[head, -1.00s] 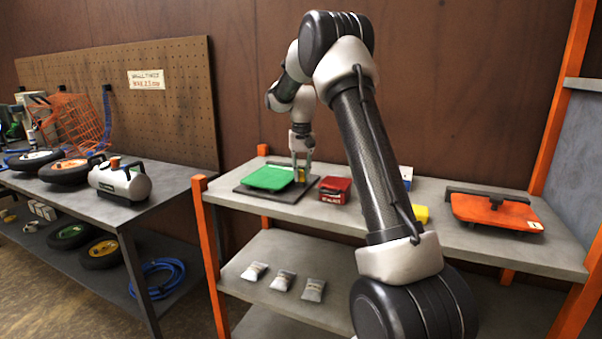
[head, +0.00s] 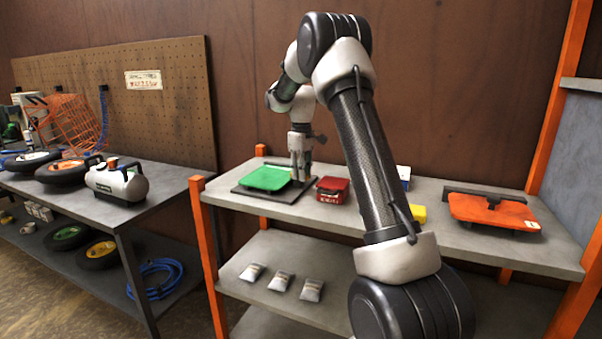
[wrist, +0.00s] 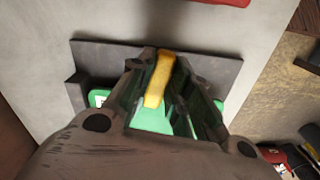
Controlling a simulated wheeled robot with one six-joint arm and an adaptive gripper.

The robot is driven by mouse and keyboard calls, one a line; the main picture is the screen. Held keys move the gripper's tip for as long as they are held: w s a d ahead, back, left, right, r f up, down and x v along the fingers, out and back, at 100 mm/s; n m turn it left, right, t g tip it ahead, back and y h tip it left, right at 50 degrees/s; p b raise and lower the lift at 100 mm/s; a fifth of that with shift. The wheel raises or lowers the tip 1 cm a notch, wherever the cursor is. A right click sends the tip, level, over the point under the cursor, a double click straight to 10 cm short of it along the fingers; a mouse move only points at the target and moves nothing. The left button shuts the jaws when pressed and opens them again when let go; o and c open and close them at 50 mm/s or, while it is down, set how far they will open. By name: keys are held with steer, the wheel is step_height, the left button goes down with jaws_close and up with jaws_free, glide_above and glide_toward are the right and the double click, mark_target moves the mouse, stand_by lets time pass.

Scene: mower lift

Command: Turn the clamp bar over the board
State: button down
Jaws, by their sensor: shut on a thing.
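The green board (head: 268,178) lies flat on a dark base plate (head: 245,191) at the left end of the shelf top. In the wrist view, the board (wrist: 150,122) shows between and beside my fingers. The yellow clamp bar (wrist: 160,80) lies between my fingers, its far end above the dark plate and its near end in front of the green. My gripper (head: 301,178) points down at the right edge of the board and is shut on the bar. Its fingers (wrist: 164,72) hide the bar's sides and much of the board. The bar's pivot is not clear.
A red box (head: 333,190) stands close to the right of the plate. A yellow block (head: 418,213) and an orange mower deck (head: 493,211) are farther right. Orange posts (head: 208,255) edge the shelf. Small grey bags lie on the lower shelf.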

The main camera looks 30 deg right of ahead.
steer(key=shift+n, duration=1)
steer(key=shift+w+r, duration=0.1)
steer(key=c, duration=1.3)
jaws_free()
step_height(320, 180, up, 12)
steer(key=shift+f, duration=0.1)
